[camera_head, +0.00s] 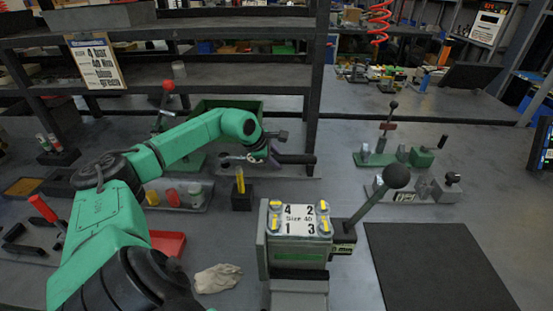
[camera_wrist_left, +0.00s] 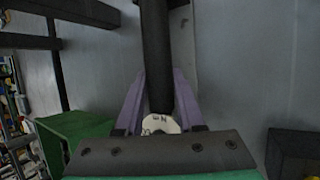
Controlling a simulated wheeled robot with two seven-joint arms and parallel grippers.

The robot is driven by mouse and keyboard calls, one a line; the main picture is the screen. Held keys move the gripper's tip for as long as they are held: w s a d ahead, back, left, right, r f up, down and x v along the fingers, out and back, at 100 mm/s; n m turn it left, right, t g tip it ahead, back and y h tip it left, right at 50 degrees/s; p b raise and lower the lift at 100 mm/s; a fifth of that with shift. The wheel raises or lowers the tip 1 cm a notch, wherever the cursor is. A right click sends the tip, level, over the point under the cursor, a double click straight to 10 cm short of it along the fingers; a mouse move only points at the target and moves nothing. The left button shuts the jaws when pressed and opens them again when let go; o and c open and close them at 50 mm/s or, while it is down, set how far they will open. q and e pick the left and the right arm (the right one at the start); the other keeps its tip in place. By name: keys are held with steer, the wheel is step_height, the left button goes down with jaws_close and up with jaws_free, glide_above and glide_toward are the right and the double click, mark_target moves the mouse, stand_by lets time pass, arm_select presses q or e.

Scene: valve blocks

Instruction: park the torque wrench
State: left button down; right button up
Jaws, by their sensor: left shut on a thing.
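My left gripper (camera_head: 268,152) is shut on the torque wrench. The wrench's dark handle (camera_head: 297,159) points right in the head view, in front of the lower shelf. In the left wrist view, the black handle (camera_wrist_left: 155,50) runs upward between the two purple fingers of the left gripper (camera_wrist_left: 163,90). A pale, faceted part with small markings (camera_wrist_left: 160,124) sits at its near end. I cannot tell whether the wrench touches anything below it. My right gripper is out of view.
A green bin (camera_head: 232,106) stands behind my left arm. A dark block with a yellow piece (camera_head: 241,190) stands in front of the gripper. The grey valve block (camera_head: 297,250) with a ball-topped lever (camera_head: 396,177) is nearer. A black mat (camera_head: 440,268) lies clear at right.

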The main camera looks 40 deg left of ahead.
arm_select(q)
steer(key=shift+f, duration=0.1)
steer(key=c, duration=0.5)
jaws_free()
steer(key=shift+o, duration=0.3)
steer(key=shift+s, duration=0.1)
steer(key=shift+s+a+r, duration=0.15)
steer(key=shift+s+r, duration=0.05)
steer(key=shift+r, duration=0.05)
steer(key=b+v, duration=0.3)
steer(key=v, duration=1.1)
steer(key=shift+d, duration=0.25)
